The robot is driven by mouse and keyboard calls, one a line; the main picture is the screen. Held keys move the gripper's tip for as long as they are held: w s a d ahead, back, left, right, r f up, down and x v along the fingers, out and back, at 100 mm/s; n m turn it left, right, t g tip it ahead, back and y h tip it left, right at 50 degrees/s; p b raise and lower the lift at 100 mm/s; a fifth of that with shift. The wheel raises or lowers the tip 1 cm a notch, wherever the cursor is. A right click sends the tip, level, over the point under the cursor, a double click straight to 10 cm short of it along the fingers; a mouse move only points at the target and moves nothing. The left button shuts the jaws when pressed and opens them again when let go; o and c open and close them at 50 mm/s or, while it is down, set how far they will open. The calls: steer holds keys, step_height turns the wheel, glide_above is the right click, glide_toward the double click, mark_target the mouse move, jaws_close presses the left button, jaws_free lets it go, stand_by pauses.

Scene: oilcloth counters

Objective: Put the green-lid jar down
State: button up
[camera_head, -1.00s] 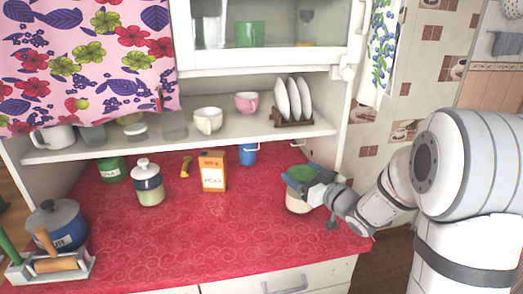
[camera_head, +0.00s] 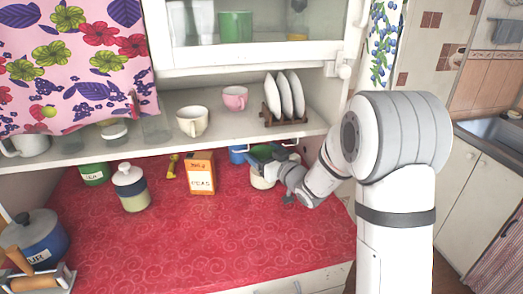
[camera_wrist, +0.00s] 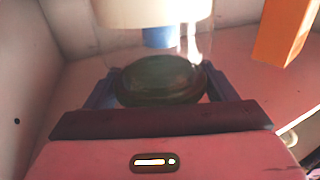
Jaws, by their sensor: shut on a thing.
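The green-lid jar has a pale body (camera_head: 262,179) and is at the back right of the red counter (camera_head: 190,245) in the head view, under the shelf. My gripper (camera_head: 268,156) is shut around its top. In the wrist view the dark green lid (camera_wrist: 160,82) sits between the two fingers of my gripper (camera_wrist: 158,92). The gripper partly covers the jar in the head view. I cannot tell whether the jar's base touches the counter.
An orange box (camera_head: 201,174) stands left of the jar. A white-lidded jar (camera_head: 131,188) stands further left. The shelf (camera_head: 225,135) overhangs the back. The front counter is clear.

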steer(key=shift+s+a+r, duration=0.15)
steer(key=shift+s+r, duration=0.1)
steer(key=shift+s, duration=0.15)
steer(key=shift+w+a+f+b, duration=0.1)
steer(key=shift+f+b, duration=0.2)
steer(key=o, duration=1.9)
steer(key=shift+o, duration=0.2)
steer(key=shift+r, duration=0.1)
